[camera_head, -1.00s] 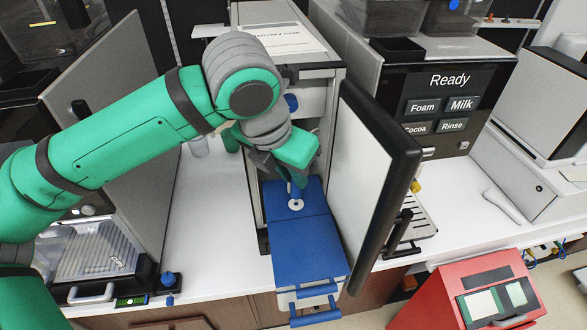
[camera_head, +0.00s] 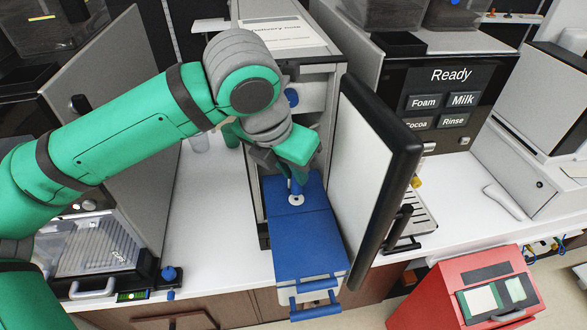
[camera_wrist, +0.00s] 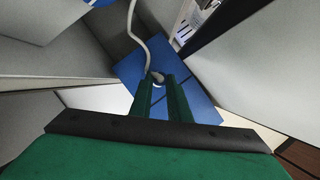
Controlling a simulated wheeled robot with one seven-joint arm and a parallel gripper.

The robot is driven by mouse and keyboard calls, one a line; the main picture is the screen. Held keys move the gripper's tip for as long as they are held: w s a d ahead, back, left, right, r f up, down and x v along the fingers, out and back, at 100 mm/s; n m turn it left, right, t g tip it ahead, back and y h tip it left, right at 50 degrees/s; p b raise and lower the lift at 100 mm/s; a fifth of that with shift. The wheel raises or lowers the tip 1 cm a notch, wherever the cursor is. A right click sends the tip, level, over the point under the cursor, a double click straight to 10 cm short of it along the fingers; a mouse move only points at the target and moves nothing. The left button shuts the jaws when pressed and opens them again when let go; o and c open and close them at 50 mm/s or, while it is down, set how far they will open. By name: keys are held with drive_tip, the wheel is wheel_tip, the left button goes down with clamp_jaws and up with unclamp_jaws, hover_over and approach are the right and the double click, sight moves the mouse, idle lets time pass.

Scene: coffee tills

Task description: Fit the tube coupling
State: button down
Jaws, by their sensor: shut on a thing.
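My gripper (camera_head: 295,176) is inside the open cabinet (camera_head: 325,66), pointing down over the blue lid. In the wrist view its two green fingers (camera_wrist: 158,82) are shut on the tube coupling (camera_wrist: 157,76), a small pale piece at the end of a whitish tube (camera_wrist: 146,52). In the head view a blue piece (camera_head: 296,186) shows below the fingers, just over a white ring (camera_head: 296,199) on the blue lid (camera_head: 303,238). I cannot tell whether the coupling touches the ring or is seated in it.
The cabinet door (camera_head: 372,185) stands open close on the right. The cabinet's wall is close on the left. Blue handles (camera_head: 314,298) project at the front of the lidded container. A coffee machine (camera_head: 445,100) stands right, and a red bin (camera_head: 470,290) stands front right.

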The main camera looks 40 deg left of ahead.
drive_tip(key=shift+f, duration=1.35)
drive_tip(key=c, duration=1.6)
unclamp_jaws()
drive_tip(key=shift+r, duration=0.1)
drive_tip(key=v, duration=1)
drive_tip(key=shift+s+r, duration=0.15)
drive_tip(key=shift+r, duration=0.15)
